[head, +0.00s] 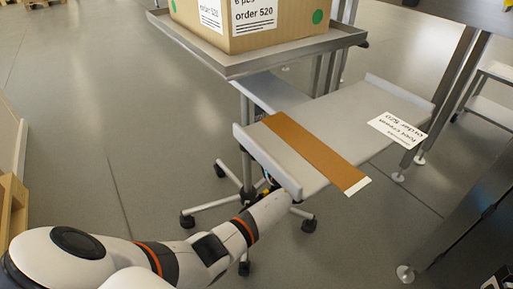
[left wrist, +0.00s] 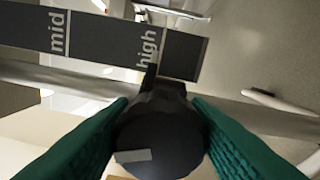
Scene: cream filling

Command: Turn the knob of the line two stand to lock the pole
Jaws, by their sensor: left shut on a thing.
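The stand's round black knob (left wrist: 160,138), with a small light mark on its face, is in the middle of the left wrist view. My left gripper (left wrist: 160,106) has its green fingers on both sides of the knob and is shut on it. A dark bar (left wrist: 105,38) marked "mid" and "high" runs above the knob. In the head view my left arm reaches under the edge of a grey shelf (head: 315,122), which hides the gripper and knob. The stand's pole (head: 246,155) and wheeled base (head: 213,208) show behind it. My right gripper is not in view.
A metal tray (head: 240,64) above holds a cardboard box (head: 250,38) labelled order 520. The grey shelf carries a brown strip (head: 315,150) and a white label (head: 397,131). Dark tables stand at the right. The floor on the left is mostly clear.

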